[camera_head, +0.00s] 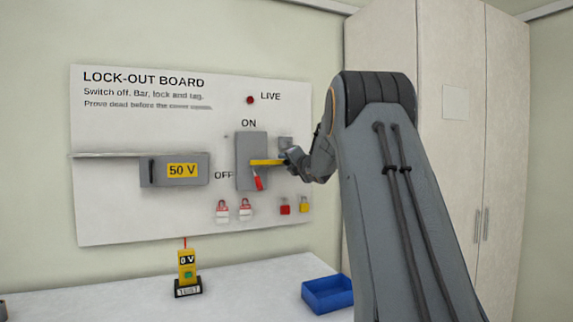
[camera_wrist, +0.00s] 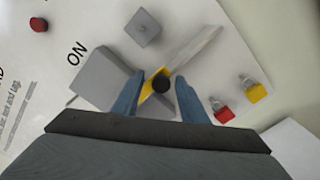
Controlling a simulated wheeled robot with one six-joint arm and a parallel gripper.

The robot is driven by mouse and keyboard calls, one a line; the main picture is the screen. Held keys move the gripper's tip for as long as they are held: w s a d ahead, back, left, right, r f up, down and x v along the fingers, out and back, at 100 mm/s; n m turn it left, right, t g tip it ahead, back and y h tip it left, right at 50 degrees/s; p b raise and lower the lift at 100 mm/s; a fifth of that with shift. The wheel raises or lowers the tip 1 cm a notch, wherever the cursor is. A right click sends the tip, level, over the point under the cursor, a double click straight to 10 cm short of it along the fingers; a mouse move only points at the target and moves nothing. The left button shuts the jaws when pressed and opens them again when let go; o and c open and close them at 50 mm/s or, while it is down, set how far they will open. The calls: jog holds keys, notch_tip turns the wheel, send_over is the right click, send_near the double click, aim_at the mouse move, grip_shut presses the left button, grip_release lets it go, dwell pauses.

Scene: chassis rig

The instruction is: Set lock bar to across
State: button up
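The yellow lock bar (camera_head: 266,162) lies roughly level over the front of the grey switch box (camera_head: 245,150) in the head view. The red switch handle (camera_head: 258,182) hangs down below it, near OFF. My gripper (camera_head: 291,158) is at the bar's right end. Yellow of the bar (camera_wrist: 147,93) shows beside the knob, and a pale strip (camera_wrist: 195,47) runs up to the right. The fingers' contact with the knob is unclear.
A grey block (camera_wrist: 142,27) sits on the board near my gripper. Red (camera_head: 285,209) and yellow padlocks (camera_head: 304,204) hang below, and two red-and-white tags (camera_head: 222,211) hang further left. A tester (camera_head: 187,270) and blue bin (camera_head: 327,293) stand on the bench.

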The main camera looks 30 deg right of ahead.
jog(key=s+a+b, duration=0.1)
jog(key=s+b, duration=0.1)
jog(key=s, duration=0.5)
jog(key=shift+s, duration=0.25)
